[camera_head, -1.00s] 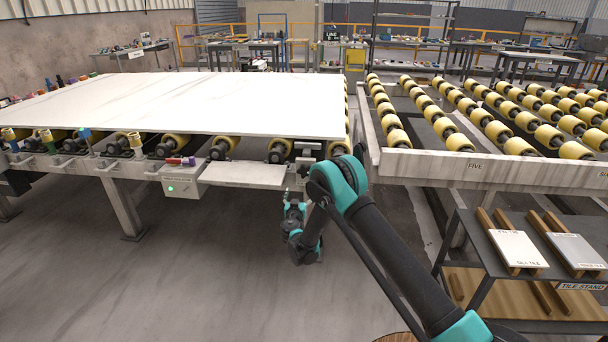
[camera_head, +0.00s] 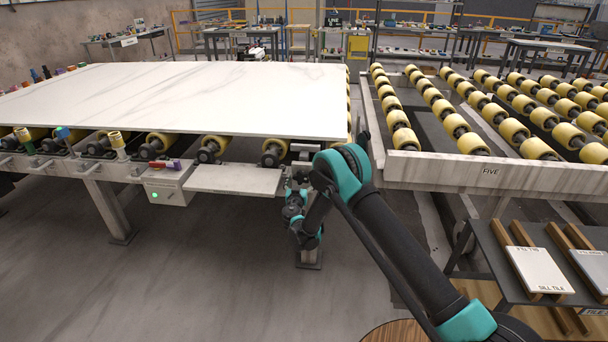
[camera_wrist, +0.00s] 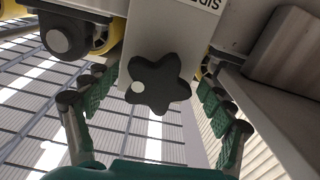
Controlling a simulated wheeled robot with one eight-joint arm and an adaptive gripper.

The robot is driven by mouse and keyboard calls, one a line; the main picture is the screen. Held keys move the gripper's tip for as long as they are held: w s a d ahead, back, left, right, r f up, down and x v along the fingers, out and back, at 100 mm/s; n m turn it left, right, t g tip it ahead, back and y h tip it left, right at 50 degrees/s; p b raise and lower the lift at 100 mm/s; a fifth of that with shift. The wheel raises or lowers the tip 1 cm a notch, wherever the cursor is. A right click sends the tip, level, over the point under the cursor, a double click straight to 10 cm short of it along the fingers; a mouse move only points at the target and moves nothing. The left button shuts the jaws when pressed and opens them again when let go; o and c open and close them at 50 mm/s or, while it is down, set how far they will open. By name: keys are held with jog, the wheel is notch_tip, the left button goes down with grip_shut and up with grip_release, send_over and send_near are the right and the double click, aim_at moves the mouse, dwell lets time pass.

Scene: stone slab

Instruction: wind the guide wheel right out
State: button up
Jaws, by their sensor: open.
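The guide wheel (camera_wrist: 158,84) is a black, star-shaped knob with a pale dot on one lobe. In the wrist view it sits on the lower face of a light grey bracket (camera_wrist: 172,30) with partly cut-off lettering. My gripper (camera_wrist: 158,100) is open, with its green padded fingers to the left and right of the wheel. A gap shows between each finger and the wheel, and I see no contact. In the head view my gripper (camera_head: 297,180) is at the right end of the slab table, and the wheel cannot be made out there.
A white stone slab (camera_head: 200,95) lies on yellow rollers. A flat grey shelf (camera_head: 235,180) juts out left of my gripper. A roller rack (camera_head: 440,170) marked FIVE stands to the right, with a tile stand (camera_head: 510,300) in front of it. Open floor lies below left.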

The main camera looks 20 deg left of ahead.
jog(key=shift+w+a, duration=0.1)
jog(key=shift+w, duration=0.15)
jog(key=shift+c, duration=0.2)
jog(key=c, duration=1.1)
jog(key=shift+n, duration=0.4)
